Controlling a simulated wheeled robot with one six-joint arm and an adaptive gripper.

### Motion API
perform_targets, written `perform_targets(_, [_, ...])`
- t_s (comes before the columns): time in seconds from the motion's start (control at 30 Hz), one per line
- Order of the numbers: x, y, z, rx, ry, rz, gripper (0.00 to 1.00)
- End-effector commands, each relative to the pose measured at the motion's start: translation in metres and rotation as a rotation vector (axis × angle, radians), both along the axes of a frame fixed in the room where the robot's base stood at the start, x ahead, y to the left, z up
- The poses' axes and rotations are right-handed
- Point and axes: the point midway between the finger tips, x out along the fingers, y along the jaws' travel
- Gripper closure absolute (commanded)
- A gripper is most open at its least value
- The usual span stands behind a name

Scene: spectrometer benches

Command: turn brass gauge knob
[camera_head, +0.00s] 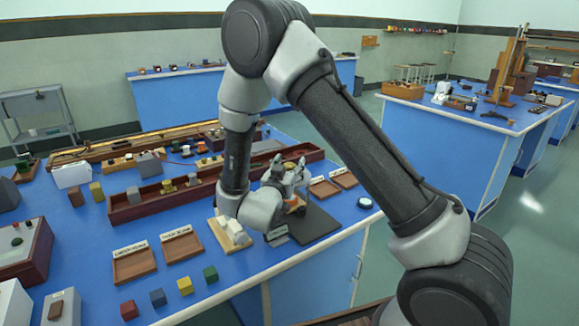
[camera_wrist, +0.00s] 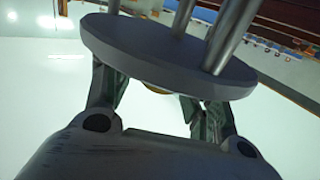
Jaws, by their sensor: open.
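In the wrist view, my gripper (camera_wrist: 156,98) is open, with a finger on each side of a small brass-coloured edge (camera_wrist: 157,89). This edge may be the brass gauge knob; most of it is hidden behind a grey round plate (camera_wrist: 155,45) with metal rods. The plate also covers parts of both fingers. I cannot tell whether the fingers touch the brass part. In the head view, my gripper (camera_head: 290,183) is at an apparatus on a dark mat (camera_head: 318,226) near the bench's right end. The knob cannot be made out there.
A long dark-red trough (camera_head: 135,210) lies behind, on the blue bench. Wooden trays (camera_head: 134,263) and coloured cubes (camera_head: 185,286) lie to the left. A white-topped round disc (camera_head: 364,203) sits by the right edge. Other benches (camera_head: 445,130) stand beyond open floor.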

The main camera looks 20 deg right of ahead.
Motion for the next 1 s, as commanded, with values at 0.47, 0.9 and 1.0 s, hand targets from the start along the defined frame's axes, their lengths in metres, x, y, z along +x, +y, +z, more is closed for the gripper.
perform_targets(0.47, [0.0037,-0.0019,-0.0001,0.001,0.001,0.001,0.73])
perform_targets(0.9, [0.0033,-0.0021,-0.0001,0.001,0.001,0.037,0.9])
perform_targets(1.0, [0.0031,-0.0024,-0.0002,0.0,0.001,0.079,0.9])
